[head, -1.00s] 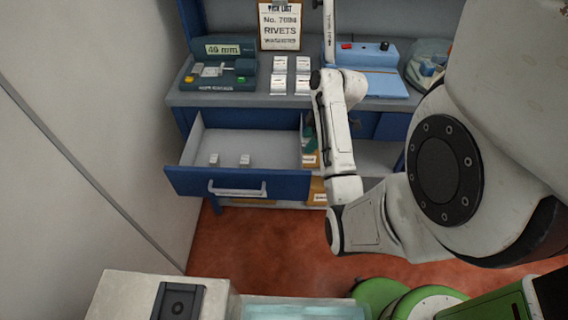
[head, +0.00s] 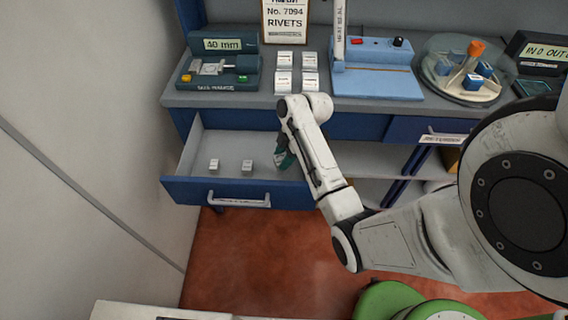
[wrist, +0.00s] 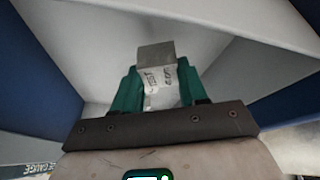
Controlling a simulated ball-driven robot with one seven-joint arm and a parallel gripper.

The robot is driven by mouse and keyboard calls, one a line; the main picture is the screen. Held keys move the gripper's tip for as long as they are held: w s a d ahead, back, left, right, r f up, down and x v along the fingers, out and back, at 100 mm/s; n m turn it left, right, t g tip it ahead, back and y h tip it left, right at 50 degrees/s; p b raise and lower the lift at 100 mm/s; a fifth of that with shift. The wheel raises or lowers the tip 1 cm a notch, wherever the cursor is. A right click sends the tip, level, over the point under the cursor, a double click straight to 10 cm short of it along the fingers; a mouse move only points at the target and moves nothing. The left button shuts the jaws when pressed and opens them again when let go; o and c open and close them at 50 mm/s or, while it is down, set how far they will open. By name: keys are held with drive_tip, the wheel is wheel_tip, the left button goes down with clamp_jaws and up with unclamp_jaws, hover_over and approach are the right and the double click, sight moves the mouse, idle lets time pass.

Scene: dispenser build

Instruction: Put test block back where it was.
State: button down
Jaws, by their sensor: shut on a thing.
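The test block (wrist: 160,80) is a small block with a grey top and a white label with dark lettering. In the wrist view it sits between the green fingers of my gripper (wrist: 158,90), which is shut on it. In the head view my gripper (head: 284,160) is over the right part of an open blue drawer (head: 235,192), partly hidden by my arm. Two small white-and-grey blocks, a left one (head: 214,165) and a right one (head: 247,166), stand apart on the drawer floor, left of my gripper. The held block is hidden in the head view.
On the bench above stand a 40 mm gauge (head: 218,68), several white boxes (head: 284,60), a blue heat sealer (head: 372,68) and a domed tray with blue blocks (head: 462,85). The drawer's side walls and front bound the space around my gripper.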

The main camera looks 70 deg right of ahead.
drive_tip(key=shift+f, duration=2)
drive_tip(key=c, duration=0.6)
unclamp_jaws()
drive_tip(key=shift+r, duration=0.1)
drive_tip(key=v, duration=1.2)
